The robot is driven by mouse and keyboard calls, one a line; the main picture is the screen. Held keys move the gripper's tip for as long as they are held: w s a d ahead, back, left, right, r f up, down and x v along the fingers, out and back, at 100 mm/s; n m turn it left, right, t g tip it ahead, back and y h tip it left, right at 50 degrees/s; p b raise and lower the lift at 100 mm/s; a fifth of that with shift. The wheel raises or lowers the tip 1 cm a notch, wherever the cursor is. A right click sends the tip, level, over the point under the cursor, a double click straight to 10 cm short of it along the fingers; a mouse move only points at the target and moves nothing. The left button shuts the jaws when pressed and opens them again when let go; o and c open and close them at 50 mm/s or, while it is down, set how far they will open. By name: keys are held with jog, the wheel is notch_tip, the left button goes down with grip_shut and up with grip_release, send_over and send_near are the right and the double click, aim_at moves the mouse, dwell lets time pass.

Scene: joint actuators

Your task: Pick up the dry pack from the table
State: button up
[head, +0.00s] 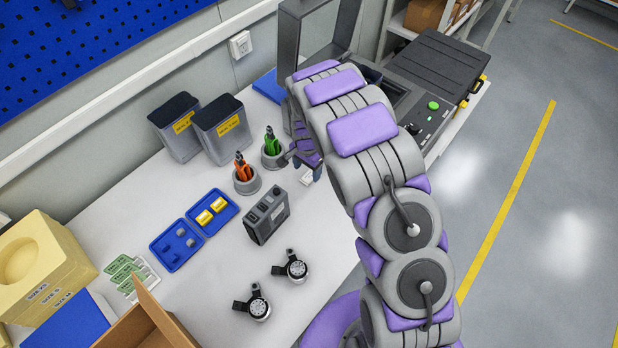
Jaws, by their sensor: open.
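My arm reaches in from the lower right and bends over the table (210,290). My gripper (308,160) is at its end, low near the table's right part, partly hidden behind my arm's purple and grey links. It is open. A small white piece (306,178) shows on the table just below the gripper; it may be the dry pack, but it is too small and too covered to tell. I see no other thing that is clearly a dry pack.
A grey box device (266,215), two actuators (296,268) and blue trays (176,245) lie nearer. Dark bins (221,130) stand by the wall. A black machine (436,75) is at right.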

aim_at(305, 179)
jog(key=shift+w+a+f, duration=0.1)
jog(key=shift+a+f, duration=0.1)
jog(key=shift+f, duration=0.7)
notch_tip(305, 179, down, 4)
jog(key=shift+w+f+b, duration=0.1)
jog(key=shift+b, duration=0.6)
jog(key=shift+a, duration=0.1)
jog(key=shift+c, duration=0.4)
jog(key=c, duration=1)
